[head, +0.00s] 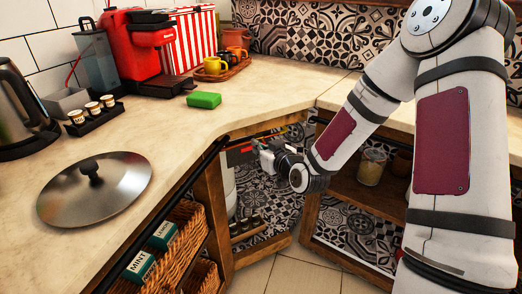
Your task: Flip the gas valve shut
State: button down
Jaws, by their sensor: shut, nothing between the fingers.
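My arm reaches down from the right into the open corner space under the counter. My gripper (259,148) is shut and empty. It points left, close beside a small red part (245,149) just under the counter edge. This red part may be the gas valve's handle; it is too small to tell, and I cannot tell whether the gripper touches it. A thin yellow and orange line (292,133) runs behind the gripper. A whitish upright body (229,188), perhaps a gas bottle, stands below and is partly hidden by the wooden post.
The wooden post (212,205) and counter edge (205,150) bound the opening on the left. Right of it is a shelf (365,195) with a glass jar (371,167). A pan lid (95,188), green sponge (203,100) and red coffee machine (140,45) stand on the counter.

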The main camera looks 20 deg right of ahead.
jog(key=b+x, duration=0.1)
jog(key=x, duration=0.5)
jog(key=shift+w, duration=0.1)
